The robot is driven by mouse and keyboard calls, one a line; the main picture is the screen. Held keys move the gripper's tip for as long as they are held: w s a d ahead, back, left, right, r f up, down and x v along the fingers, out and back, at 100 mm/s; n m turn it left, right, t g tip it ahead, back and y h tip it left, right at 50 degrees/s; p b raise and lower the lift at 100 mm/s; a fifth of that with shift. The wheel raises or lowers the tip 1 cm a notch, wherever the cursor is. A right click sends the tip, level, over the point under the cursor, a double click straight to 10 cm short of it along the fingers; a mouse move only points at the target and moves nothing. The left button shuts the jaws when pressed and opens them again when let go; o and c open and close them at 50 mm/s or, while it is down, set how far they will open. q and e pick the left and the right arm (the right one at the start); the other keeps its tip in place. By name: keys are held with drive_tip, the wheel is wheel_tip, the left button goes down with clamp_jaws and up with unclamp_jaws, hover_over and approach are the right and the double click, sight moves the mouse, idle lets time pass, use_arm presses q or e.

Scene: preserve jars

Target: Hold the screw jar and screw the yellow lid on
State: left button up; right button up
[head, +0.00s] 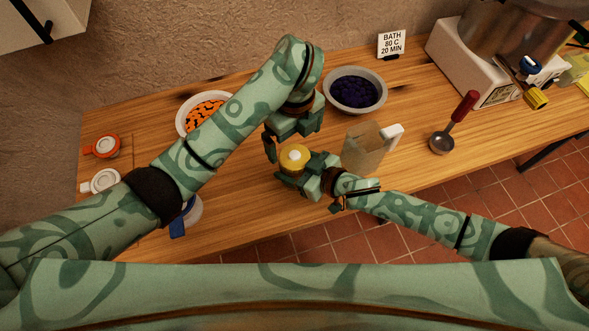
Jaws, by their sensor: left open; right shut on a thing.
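The yellow lid (294,153), with a pale round patch on its top, sits at the mouth of the screw jar near the middle of the table. The jar itself is mostly hidden beneath the lid and behind my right gripper; I cannot tell how far the lid is threaded. My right gripper (301,180) is shut on the screw jar from the front right. My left gripper (291,141) is open just above and behind the lid, with one finger left of it and the other to its upper right. It appears apart from the lid.
A clear jug (362,150) stands close to the right. A bowl of orange pieces (181,117) and a bowl of dark berries (384,96) are behind. A ladle (442,142) lies right.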

use_arm(q)
wheel_tip(320, 180, up, 10)
drive_tip(key=shift+r, duration=0.15)
use_arm(e)
drive_tip(key=o, duration=2)
drive_tip(key=shift+c, duration=0.2)
use_arm(q)
wheel_tip(320, 180, up, 2)
drive_tip(key=shift+r+p, duration=0.1)
drive_tip(key=shift+p, duration=0.9)
use_arm(e)
drive_tip(key=v, duration=1.6)
drive_tip(key=shift+s, duration=0.2)
